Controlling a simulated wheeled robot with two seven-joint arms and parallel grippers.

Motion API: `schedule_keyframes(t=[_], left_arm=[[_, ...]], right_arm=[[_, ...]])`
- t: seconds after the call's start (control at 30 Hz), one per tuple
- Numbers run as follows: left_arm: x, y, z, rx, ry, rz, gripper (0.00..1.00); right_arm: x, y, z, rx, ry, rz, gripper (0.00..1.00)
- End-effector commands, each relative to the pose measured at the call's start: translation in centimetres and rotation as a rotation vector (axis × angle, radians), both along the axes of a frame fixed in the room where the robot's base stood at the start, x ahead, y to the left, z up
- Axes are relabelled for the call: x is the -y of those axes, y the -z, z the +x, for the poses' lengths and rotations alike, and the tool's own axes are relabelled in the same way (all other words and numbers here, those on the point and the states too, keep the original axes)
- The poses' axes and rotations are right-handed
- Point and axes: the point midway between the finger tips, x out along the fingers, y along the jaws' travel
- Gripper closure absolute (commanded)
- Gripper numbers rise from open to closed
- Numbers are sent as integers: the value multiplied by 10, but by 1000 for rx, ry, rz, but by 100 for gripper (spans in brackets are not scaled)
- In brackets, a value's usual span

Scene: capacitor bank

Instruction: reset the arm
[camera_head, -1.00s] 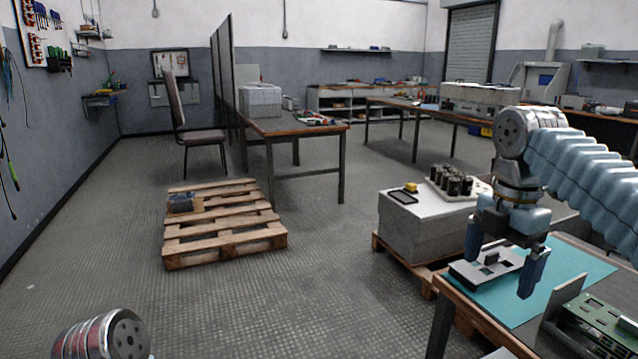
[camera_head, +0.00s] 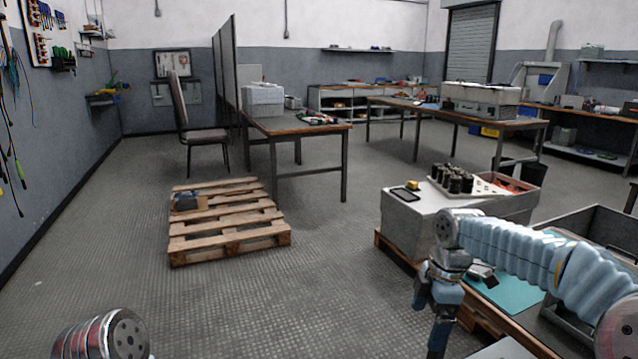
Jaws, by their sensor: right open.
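My right arm comes in from the right edge, folded across the workbench corner. My right gripper (camera_head: 430,322) hangs fingers down at the left of the bench, over the floor by the bench's edge. It is open, and I see nothing between its fingers. My left gripper is out of view; only a round joint of my left arm shows at the lower left.
A teal mat (camera_head: 510,291) lies on the bench, partly behind my right arm. A grey crate (camera_head: 408,221) with black capacitors (camera_head: 452,179) in a white tray stands behind the arm. A wooden pallet (camera_head: 228,240) lies left on open floor.

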Motion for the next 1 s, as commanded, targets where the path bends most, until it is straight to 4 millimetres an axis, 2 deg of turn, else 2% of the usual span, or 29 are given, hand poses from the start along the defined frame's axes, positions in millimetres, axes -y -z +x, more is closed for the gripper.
schedule_keyframes(t=[0.03,0.07,0.13,0.17,0.2,0.27,0.3,0.37,0.4,0.5,0.6,0.7,0.8,1.0], left_arm=[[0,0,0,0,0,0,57],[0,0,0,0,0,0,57],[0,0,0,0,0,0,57],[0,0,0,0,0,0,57],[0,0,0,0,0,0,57],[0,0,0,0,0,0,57],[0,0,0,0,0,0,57],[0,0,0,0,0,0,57],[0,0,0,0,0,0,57],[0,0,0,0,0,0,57],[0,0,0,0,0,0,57],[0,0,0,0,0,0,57],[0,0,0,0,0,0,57],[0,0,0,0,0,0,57]], right_arm=[[-11,31,1,-23,52,22,0],[-17,51,1,-33,97,39,0],[-37,104,-2,-65,229,85,0],[-46,129,-7,-82,295,107,0],[-57,162,-15,-109,395,136,0],[-74,209,-33,-154,555,175,0],[-84,239,-49,-187,670,198,0],[-97,280,-78,-241,855,224,0],[-103,304,-99,-275,979,235,0],[-112,346,-153,-347,1275,243,0],[-114,367,-194,-385,1496,236,0],[-112,376,-218,-399,1631,229,0],[-111,378,-227,-402,1687,227,0],[-111,378,-227,-400,1693,229,0]])
